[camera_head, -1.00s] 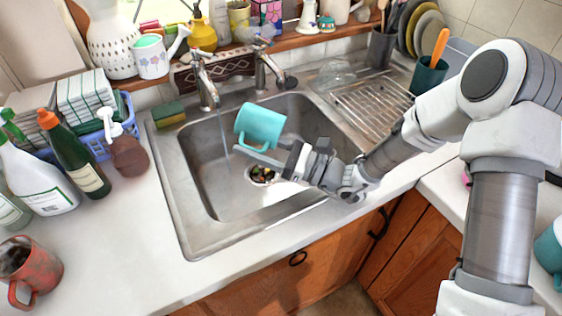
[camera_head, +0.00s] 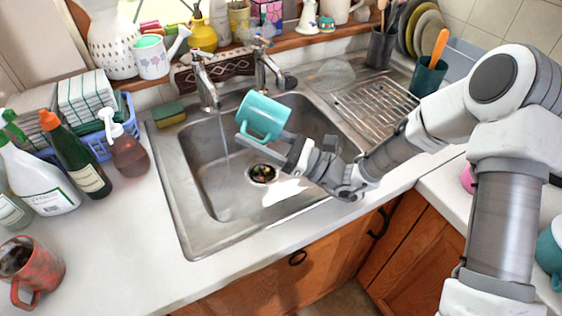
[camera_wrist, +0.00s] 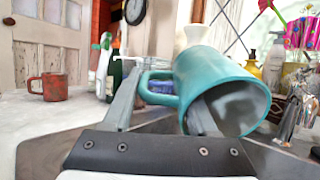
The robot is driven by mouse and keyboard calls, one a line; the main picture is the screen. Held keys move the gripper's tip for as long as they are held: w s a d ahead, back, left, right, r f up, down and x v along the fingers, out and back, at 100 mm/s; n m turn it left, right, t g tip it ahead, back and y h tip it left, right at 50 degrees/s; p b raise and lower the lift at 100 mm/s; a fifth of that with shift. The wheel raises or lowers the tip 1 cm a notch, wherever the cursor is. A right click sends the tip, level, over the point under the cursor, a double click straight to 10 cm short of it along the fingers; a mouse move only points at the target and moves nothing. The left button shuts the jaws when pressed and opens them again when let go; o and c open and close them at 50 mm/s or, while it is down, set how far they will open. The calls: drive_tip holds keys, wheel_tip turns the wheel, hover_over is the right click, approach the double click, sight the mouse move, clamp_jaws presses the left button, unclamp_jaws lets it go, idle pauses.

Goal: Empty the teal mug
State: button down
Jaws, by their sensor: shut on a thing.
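The teal mug (camera_head: 265,113) is held tipped on its side above the sink basin (camera_head: 205,172), its handle hanging low in the head view. In the wrist view the mug (camera_wrist: 205,70) has its open mouth toward the right and the camera. The grey inside shows, with no contents visible in the part I see. My gripper (camera_head: 268,142) is shut on the mug; its fingers (camera_wrist: 160,105) are beside the handle and the mug's wall, and the exact contact is partly hidden. Dark bits lie in the drain (camera_head: 262,174) below.
Water runs from the left tap (camera_head: 204,82) into the basin; the right tap (camera_head: 265,70) stands close behind the mug. Bottles (camera_head: 75,160) and a red mug (camera_head: 32,268) stand left. A drainer (camera_head: 375,105) lies right. Another teal vessel (camera_head: 551,248) shows at the right edge.

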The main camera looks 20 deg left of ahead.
sight(261, 105)
drive_tip(key=shift+w+d+r+y+p, duration=0.1)
drive_tip(key=shift+d+r+y+p, duration=0.4)
drive_tip(key=shift+r, duration=0.75)
drive_tip(key=shift+s+d+r+y+p, duration=0.15)
drive_tip(key=shift+r+y, duration=0.6)
drive_tip(key=shift+r, duration=0.45)
drive_tip(key=shift+w+d+r+y+p, duration=0.15)
drive_tip(key=shift+d+r+y+p, duration=0.15)
drive_tip(key=shift+r+y, duration=0.65)
drive_tip(key=shift+d+r, duration=0.1)
drive_tip(key=shift+r, duration=0.4)
drive_tip(key=shift+d+r+g+y, duration=0.3)
drive_tip(key=shift+d+r+y, duration=0.05)
drive_tip(key=shift+r+y, duration=0.3)
